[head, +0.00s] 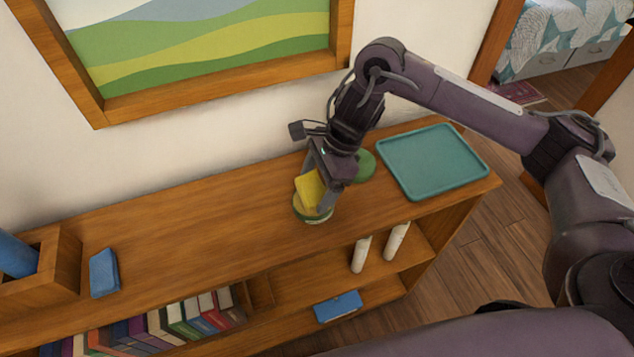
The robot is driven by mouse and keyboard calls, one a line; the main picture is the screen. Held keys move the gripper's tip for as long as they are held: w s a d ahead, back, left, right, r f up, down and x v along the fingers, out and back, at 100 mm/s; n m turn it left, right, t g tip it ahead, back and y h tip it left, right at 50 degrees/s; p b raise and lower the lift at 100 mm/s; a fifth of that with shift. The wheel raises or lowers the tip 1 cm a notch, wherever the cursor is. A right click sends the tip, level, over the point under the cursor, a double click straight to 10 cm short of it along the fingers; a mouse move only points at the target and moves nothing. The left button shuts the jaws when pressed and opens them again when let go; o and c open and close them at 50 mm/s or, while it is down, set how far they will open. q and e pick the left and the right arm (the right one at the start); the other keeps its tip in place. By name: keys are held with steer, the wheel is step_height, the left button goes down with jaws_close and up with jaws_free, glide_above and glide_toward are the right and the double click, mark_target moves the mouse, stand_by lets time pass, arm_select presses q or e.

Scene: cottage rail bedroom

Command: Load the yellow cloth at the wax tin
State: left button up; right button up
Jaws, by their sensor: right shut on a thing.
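My right gripper (328,188) reaches down from the right over the shelf top. It is shut on the yellow cloth (310,190), which hangs between its fingers. The cloth is at the mouth of a round green-rimmed tin (314,216) standing on the shelf; it looks to be touching the wax inside, though the fingers hide part of the contact. A green round lid-like disc (366,166) lies just behind and to the right of the gripper, partly hidden by it. My left gripper is not in view.
A teal tray (432,163) lies at the right end of the wooden shelf top (215,225). A blue folded cloth or sponge (104,273) and a wooden box (58,262) with a blue roll are at the left. A picture frame (215,88) hangs behind. The middle left is clear.

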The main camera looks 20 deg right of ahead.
mark_target(306, 188)
steer(key=shift+r+p, duration=1.9)
steer(key=shift+r, duration=0.8)
steer(key=shift+f, duration=0.1)
